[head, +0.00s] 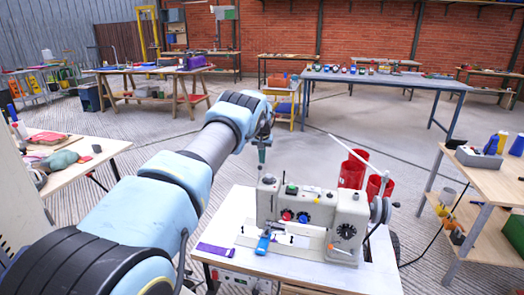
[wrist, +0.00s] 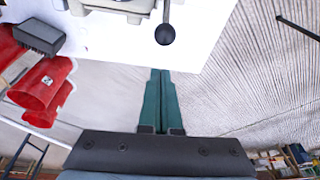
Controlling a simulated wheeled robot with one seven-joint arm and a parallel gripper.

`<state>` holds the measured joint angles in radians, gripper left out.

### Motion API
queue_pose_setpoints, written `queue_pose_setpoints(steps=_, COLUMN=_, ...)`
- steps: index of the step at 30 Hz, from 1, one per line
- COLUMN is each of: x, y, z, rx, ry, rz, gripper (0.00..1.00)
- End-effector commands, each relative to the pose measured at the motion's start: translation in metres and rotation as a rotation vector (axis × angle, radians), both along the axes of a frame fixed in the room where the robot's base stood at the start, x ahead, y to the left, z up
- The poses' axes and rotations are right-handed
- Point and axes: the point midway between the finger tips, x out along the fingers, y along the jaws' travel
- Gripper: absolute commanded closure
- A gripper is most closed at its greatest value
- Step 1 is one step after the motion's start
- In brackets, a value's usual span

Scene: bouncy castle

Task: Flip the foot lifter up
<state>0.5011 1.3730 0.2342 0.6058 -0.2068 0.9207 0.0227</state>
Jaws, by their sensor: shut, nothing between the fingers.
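The white sewing machine (head: 310,214) stands on a white-topped table. In the wrist view, part of the machine (wrist: 118,8) shows at the top edge. A short lever with a black ball (wrist: 165,34) sticks out from it there; it looks like the foot lifter. In the head view, I cannot clearly make out which part is this lever. My gripper (head: 262,166) points down above the machine's left end. In the wrist view, its green fingers (wrist: 160,75) are together and empty, with their tips just short of the black ball and apart from it.
Red bins (head: 352,170) stand behind the machine, and red bins (wrist: 38,85) also show in the wrist view. A purple item (head: 215,250) lies on the white tabletop (head: 232,232) at front left. A wooden table (head: 490,180) stands at right. Open floor lies behind.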

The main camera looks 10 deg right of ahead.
Motion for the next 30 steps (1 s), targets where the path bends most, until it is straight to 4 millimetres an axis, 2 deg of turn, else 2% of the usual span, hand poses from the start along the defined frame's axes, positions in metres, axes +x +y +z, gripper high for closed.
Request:
queue_pose_setpoints(steps=8, x=0.006, y=-0.001, z=-0.023, rx=0.001, ry=0.0, rz=0.0, gripper=1.0)
queue_pose_setpoints(steps=30, x=-0.025, y=0.011, z=-0.006, rx=0.0, ry=0.0, rz=0.0, gripper=1.0)
